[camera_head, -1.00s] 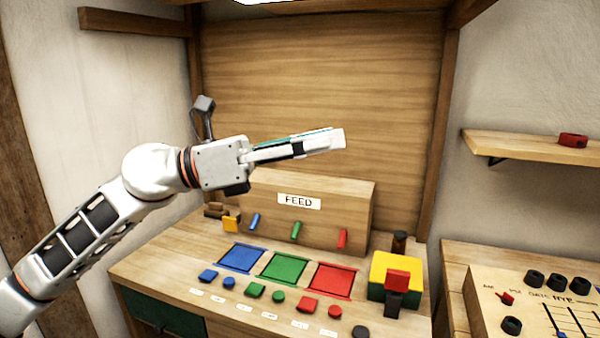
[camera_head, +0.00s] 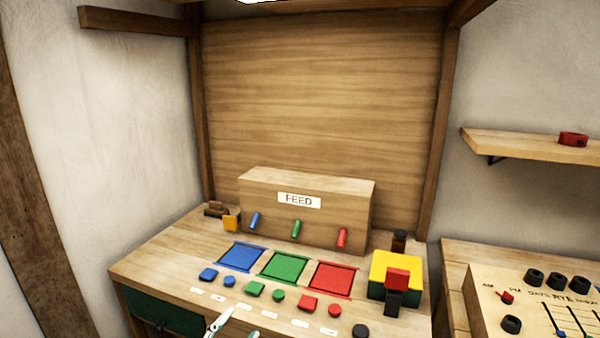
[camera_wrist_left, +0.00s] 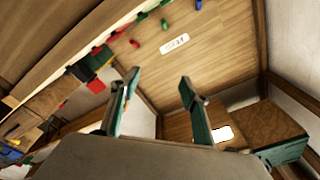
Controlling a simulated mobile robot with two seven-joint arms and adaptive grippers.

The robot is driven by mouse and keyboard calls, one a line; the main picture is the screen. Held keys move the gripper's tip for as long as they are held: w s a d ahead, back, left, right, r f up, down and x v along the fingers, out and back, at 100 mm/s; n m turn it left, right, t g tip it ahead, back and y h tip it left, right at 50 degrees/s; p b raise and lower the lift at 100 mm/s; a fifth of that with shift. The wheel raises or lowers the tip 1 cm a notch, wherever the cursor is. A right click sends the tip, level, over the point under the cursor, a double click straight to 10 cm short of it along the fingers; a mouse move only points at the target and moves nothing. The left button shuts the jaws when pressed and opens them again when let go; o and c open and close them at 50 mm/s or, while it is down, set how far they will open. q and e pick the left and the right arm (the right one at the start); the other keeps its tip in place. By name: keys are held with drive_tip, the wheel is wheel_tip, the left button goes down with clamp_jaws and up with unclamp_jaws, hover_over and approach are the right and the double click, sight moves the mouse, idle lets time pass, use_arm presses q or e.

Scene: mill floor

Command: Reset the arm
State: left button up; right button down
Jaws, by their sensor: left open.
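My left gripper (camera_head: 234,325) shows only by its fingertips at the bottom edge of the head view, in front of the workbench. It is open and empty. In the left wrist view its two fingers (camera_wrist_left: 157,88) stand well apart with nothing between them. The rest of my left arm is out of the head view. My right gripper is in neither view.
The workbench (camera_head: 150,262) holds a wooden FEED box (camera_head: 265,215), blue (camera_head: 242,258), green (camera_head: 284,267) and red (camera_head: 333,279) pads, several small coloured blocks, and a yellow block (camera_head: 395,268). A panel (camera_head: 480,290) stands at right. The air above the bench is clear.

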use_arm(q)
drive_tip(key=s+a+f+n+g+y, duration=0.2)
drive_tip(key=s+a+f+n+g, duration=0.1)
drive_tip(key=s+f, duration=0.8)
drive_tip(key=s+a+f+n+g+y, duration=0.2)
drive_tip(key=s+a+f+n+g, duration=0.1)
drive_tip(key=s+f, duration=0.8)
wheel_tip(320, 180, down, 4)
drive_tip(key=a+n, duration=0.1)
drive_tip(key=n, duration=0.1)
drive_tip(key=shift+a+r+n+g+y, duration=0.25)
drive_tip(key=shift+a+n+g+y, duration=0.05)
drive_tip(key=shift+a+g+y, duration=0.1)
